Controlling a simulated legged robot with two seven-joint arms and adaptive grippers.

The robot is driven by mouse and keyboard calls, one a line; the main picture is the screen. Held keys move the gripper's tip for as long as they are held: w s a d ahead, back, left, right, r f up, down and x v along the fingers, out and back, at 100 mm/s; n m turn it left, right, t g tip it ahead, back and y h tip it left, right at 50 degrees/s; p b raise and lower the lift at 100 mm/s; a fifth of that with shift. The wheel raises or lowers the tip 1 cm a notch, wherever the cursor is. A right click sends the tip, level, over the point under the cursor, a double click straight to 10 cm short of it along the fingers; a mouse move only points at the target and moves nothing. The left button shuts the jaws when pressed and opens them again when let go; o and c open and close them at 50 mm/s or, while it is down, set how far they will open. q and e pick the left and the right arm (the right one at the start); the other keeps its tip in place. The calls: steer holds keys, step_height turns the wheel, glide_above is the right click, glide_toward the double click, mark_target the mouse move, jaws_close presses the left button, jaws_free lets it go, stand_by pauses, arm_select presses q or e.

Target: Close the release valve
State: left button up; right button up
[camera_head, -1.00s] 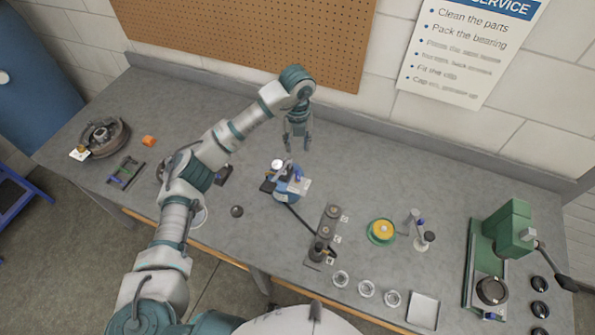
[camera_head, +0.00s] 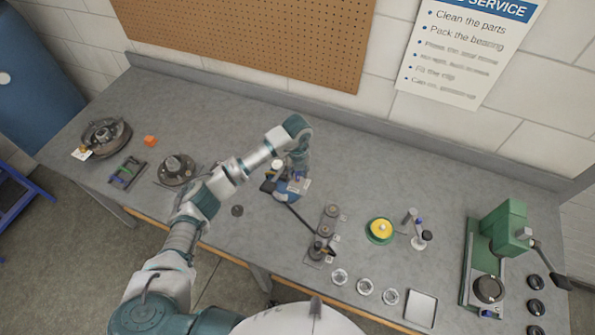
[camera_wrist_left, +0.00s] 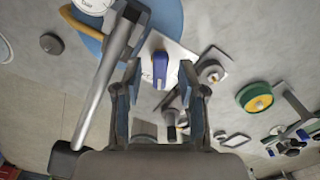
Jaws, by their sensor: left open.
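A blue-based device (camera_head: 287,192) with a round white gauge stands on the bench in the head view. In the left wrist view its gauge (camera_wrist_left: 92,5) shows at the top edge, beside a long grey metal handle (camera_wrist_left: 100,95). A small blue lever (camera_wrist_left: 160,68) stands on a white plate; I take it for the release valve. My left gripper (camera_head: 294,165) is over the device. In the left wrist view the open fingers (camera_wrist_left: 160,80) are on either side of the blue lever, with gaps visible. I cannot tell its height above the lever. My right gripper is out of view.
A yellow-green round part (camera_head: 380,230) and a green press (camera_head: 500,245) are to the right. A flanged hub (camera_head: 178,167) and a drum (camera_head: 105,135) are to the left. The bench's back is clear.

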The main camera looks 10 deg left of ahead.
arm_select(q)
jaws_close()
steer(key=n+p, duration=0.1)
steer(key=n, duration=0.4)
steer(key=shift+r+n, duration=0.1)
steer(key=shift+n, duration=0.3)
steer(key=n+p, duration=0.2)
steer(key=n, duration=0.4)
stand_by(0.4)
jaws_free()
steer(key=shift+w, duration=0.1)
